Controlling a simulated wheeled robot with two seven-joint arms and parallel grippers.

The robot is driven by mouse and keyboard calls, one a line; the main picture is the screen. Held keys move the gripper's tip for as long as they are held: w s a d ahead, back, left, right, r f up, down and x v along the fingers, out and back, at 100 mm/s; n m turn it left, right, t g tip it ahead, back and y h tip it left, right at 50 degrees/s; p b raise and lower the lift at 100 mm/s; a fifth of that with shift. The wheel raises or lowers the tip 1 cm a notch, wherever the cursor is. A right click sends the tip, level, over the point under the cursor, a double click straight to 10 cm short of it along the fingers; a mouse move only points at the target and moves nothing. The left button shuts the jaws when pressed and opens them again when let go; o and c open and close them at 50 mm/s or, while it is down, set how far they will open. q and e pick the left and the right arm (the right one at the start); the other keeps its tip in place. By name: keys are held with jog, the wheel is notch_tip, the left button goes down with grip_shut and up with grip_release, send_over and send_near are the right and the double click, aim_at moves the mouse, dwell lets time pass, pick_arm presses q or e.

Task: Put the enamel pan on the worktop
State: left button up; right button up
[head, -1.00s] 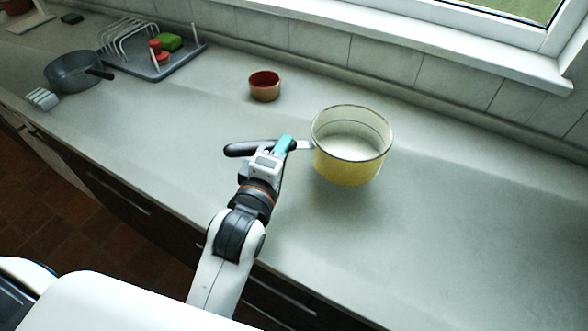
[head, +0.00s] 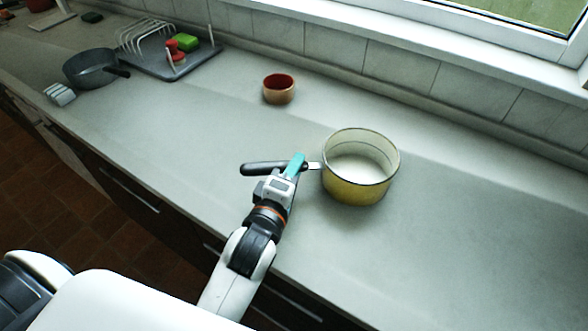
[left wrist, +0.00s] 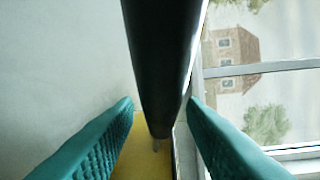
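The enamel pan (head: 358,192) is yellow with a pale inside and a dark rim. It is upright over the worktop (head: 450,250) in the head view, with a soft shadow under it; I cannot tell for sure whether its base touches. Its black handle (head: 262,168) points left. My left gripper (head: 299,163) has its teal fingers on either side of this handle, near the pan. In the left wrist view the dark handle (left wrist: 160,60) runs between the two fingers (left wrist: 160,105), with a bit of yellow pan beyond. My right gripper is not in view.
A small red-brown bowl (head: 279,95) stands behind the pan, to its left. A grey pot (head: 88,75) and a rack on a grey tray (head: 205,58) are at the far left. A window (head: 500,50) is behind. The worktop right of the pan is clear.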

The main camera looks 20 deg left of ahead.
pick_arm(q)
jog(key=shift+r, duration=0.2)
jog(key=shift+s, duration=0.25)
jog(key=s, duration=0.6)
jog(key=s+r, duration=0.1)
jog(key=s, duration=0.2)
jog(key=shift+s+p, duration=0.3)
jog(key=shift+s, duration=0.85)
